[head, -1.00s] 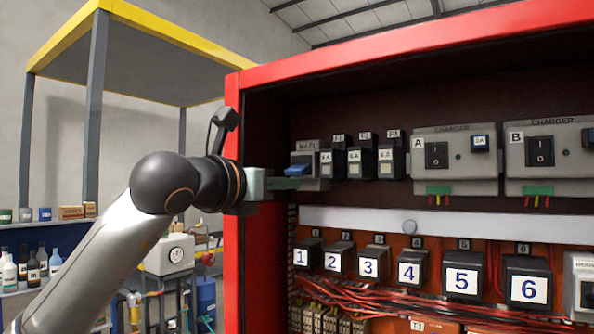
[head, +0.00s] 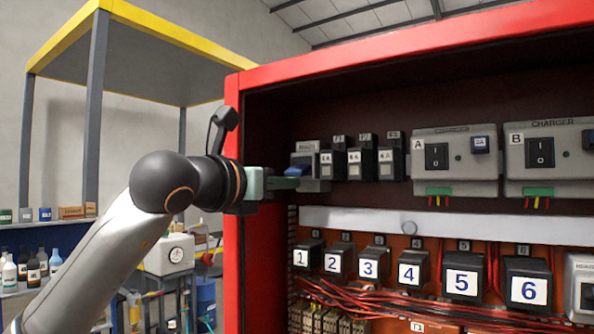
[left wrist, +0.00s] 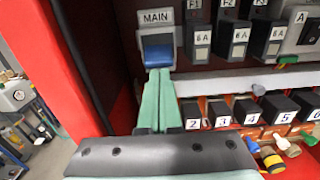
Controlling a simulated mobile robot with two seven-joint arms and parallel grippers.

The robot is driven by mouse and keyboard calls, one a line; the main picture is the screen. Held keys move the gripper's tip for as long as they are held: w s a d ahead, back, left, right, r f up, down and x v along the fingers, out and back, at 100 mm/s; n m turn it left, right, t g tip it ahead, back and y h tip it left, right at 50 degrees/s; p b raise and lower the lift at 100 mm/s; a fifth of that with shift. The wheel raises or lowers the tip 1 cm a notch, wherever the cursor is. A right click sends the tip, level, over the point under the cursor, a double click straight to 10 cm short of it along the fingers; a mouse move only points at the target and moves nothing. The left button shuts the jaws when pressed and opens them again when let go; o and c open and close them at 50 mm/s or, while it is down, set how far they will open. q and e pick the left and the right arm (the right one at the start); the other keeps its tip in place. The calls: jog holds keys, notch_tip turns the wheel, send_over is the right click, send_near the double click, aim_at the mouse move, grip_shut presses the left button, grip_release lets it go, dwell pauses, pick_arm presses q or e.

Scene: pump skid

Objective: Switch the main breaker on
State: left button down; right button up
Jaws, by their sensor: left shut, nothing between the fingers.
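The main breaker (head: 325,170) is a grey block labelled MAIN at the upper left inside the red cabinet. Its blue lever (head: 298,171) sticks out at the front. In the left wrist view the lever (left wrist: 158,56) sits below the MAIN label (left wrist: 157,17). My left gripper (head: 297,183) reaches in past the cabinet's left edge. Its pale green fingers are shut and empty. In the left wrist view the fingertips (left wrist: 158,72) are right under the lever's lower edge; I cannot tell whether they touch it. My right gripper is not in view.
Small breakers marked 6A (head: 356,162) stand close on the right, then chargers A (head: 457,172) and B (head: 548,183). Numbered black switches (head: 339,262) and red wires lie below a pale rail (head: 365,221). The red cabinet side (head: 234,260) is close to my left arm.

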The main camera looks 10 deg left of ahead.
pick_arm(q)
jog(key=shift+r+p, duration=0.5)
jog(key=shift+r, duration=0.4)
jog(key=shift+b+v, duration=0.8)
jog(key=shift+v, duration=0.1)
jog(key=b+v, duration=0.2)
jog(key=v, duration=0.3)
jog(key=shift+s+f+b, duration=0.1)
jog(key=shift+f+b, duration=0.15)
jog(key=shift+b, duration=0.15)
